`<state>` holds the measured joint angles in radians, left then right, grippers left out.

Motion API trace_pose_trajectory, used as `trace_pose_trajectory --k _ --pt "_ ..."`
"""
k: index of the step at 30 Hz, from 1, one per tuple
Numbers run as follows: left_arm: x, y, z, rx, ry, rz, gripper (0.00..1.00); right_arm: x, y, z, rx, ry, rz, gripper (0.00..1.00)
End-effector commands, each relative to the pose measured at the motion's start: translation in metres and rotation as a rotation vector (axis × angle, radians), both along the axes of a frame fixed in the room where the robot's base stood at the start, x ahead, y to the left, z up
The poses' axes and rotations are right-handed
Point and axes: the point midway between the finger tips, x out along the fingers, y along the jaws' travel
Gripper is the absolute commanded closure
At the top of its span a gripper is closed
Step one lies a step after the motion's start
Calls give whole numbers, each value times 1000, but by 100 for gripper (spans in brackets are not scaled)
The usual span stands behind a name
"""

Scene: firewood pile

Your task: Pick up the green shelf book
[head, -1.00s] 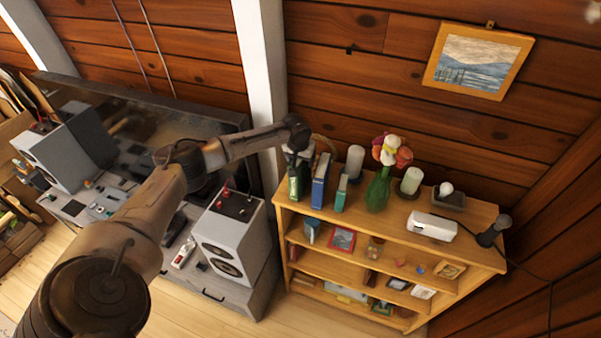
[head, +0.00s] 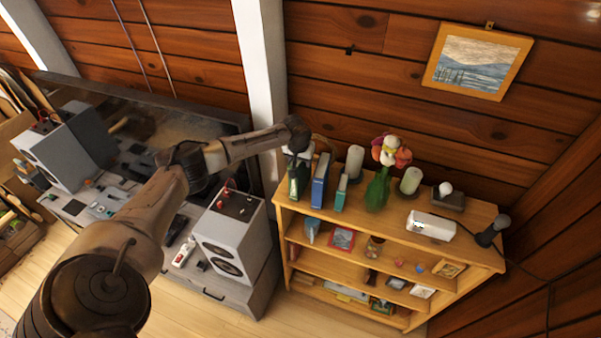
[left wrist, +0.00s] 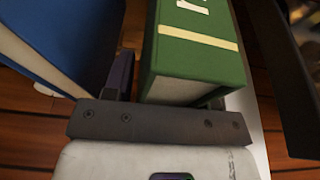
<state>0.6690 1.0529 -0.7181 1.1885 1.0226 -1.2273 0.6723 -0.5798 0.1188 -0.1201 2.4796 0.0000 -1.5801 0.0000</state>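The green shelf book (head: 294,186) stands at the left end of the wooden shelf's top, beside a thick blue book (head: 319,186). My left gripper (head: 299,158) is over it from above, and the wrist partly hides the book's upper end. In the left wrist view, the green book (left wrist: 198,50) lies between the two dark fingers of my left gripper (left wrist: 205,75). The fingers are apart: one is in the gap between the green and blue books, and the other stands off the green book's right side with a visible gap. My right gripper is not in view.
The shelf top (head: 400,224) also holds a thin teal book (head: 341,192), candles, a flower vase (head: 377,189), a white box (head: 431,226) and a dark lamp-like object (head: 492,232). A white speaker (head: 226,235) stands left of the shelf. The wooden wall rises close behind.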

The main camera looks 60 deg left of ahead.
Motion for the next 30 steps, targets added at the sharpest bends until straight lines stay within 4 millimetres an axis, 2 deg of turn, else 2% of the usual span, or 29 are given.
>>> trace_pose_trajectory --k 2,16,30 --pt "0 0 0 0 0 0 56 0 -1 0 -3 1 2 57" --pt "0 0 0 1 1 0 100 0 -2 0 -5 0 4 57" --pt "0 1 1 1 -2 1 100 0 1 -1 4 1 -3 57"
